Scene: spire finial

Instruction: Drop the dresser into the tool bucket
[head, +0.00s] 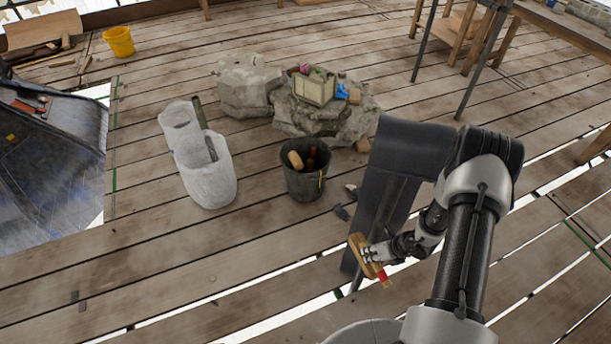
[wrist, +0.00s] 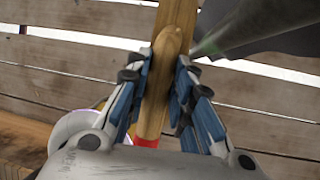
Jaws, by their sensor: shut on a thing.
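The dresser (head: 357,244) is a wooden tool with a red part at its lower end. My gripper (head: 371,256) is shut on it and holds it in front of the dark grey sheet, to the lower right of the bucket. In the wrist view the dresser (wrist: 168,50) runs lengthwise between the two blue-padded fingers of my gripper (wrist: 158,88), with the red part close to the palm. The tool bucket (head: 304,188) is dark and stands upright on the planks. Several wooden-handled tools stick out of it.
A dark grey sheet (head: 390,160) lies right of the bucket, behind my gripper. Planks in front of the bucket are mostly clear.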

